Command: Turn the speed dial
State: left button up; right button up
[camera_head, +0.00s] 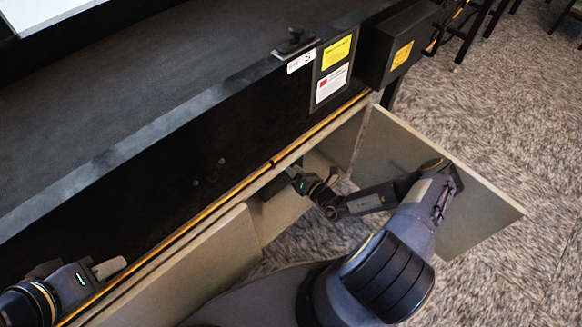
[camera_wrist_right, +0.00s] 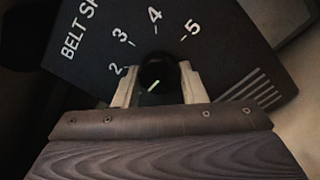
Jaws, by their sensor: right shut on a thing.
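The speed dial (camera_wrist_right: 156,72) is a round black knob with a pale green pointer line. It sits on a dark panel (camera_wrist_right: 215,60) lettered "BELT SP" with the numbers 2, 3, 4 and 5 around it. In the right wrist view the pale fingers of my right gripper (camera_wrist_right: 158,88) stand on either side of the knob and are shut on it. In the head view my right arm reaches into an opening under the sorter, and the dial is hidden there. My left gripper (camera_head: 108,268) is at the lower left, by the front edge; its finger gap is unclear.
The black sorter bed (camera_head: 150,85) runs across the upper left. An open door panel (camera_head: 480,205) stands to the right of my right arm, and another panel (camera_head: 215,255) is left of the opening. A dark box with a yellow label (camera_head: 385,45) is mounted above.

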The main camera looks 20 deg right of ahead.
jog(key=o, duration=1)
jog(key=shift+s, duration=0.1)
jog(key=p+v, duration=0.1)
jog(key=v, duration=0.6)
jog(key=shift+s+d+p, duration=0.15)
jog(key=shift+s+p, duration=0.15)
jog(key=shift+p, duration=0.05)
